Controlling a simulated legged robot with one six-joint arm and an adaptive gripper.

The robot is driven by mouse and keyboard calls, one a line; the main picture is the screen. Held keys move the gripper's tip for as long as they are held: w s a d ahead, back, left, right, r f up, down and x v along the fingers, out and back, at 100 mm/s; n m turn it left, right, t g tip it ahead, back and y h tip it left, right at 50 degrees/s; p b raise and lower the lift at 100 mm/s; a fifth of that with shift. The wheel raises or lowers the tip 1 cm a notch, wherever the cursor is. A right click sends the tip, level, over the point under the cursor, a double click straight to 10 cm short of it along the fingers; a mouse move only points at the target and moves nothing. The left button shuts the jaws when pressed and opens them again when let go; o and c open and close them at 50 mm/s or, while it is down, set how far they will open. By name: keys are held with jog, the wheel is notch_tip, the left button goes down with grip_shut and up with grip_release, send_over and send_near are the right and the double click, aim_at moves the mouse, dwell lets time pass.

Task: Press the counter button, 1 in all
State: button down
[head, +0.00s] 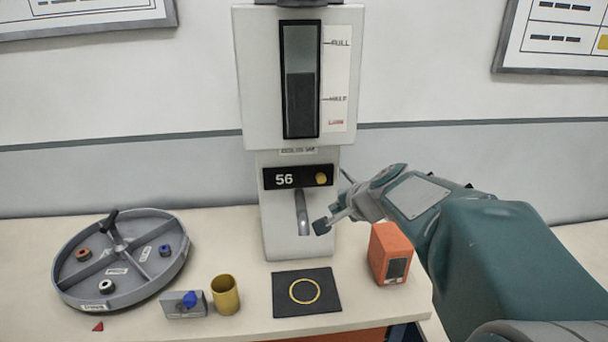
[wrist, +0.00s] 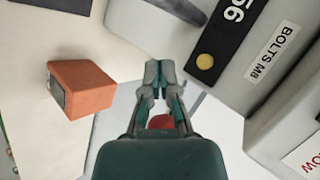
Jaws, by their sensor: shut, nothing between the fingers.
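The counter (head: 284,180) is a black panel on the grey dispenser, showing 56. Its round yellow button (head: 320,178) sits at the panel's right end. In the wrist view the yellow button (wrist: 205,61) lies right of the fingertips, beside the "BOLTS M8" label. My gripper (head: 323,224) is in front of the dispenser's lower right side, below the button and apart from it. In the wrist view my gripper (wrist: 157,68) has its fingertips together, with nothing between them.
The dispenser's spout (head: 302,212) hangs above a black mat (head: 330,300) with a yellow ring. An orange box (head: 390,253) stands close below my arm.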

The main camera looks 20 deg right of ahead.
aim_at(321, 178)
jog(key=w+d, duration=0.1)
jog(key=w, duration=0.7)
jog(key=shift+w+d, duration=0.1)
jog(key=shift+d, duration=0.15)
dwell(0.4)
jog(key=shift+a, duration=0.1)
dwell(0.7)
jog(key=shift+w+r, duration=0.1)
jog(key=shift+w, duration=0.25)
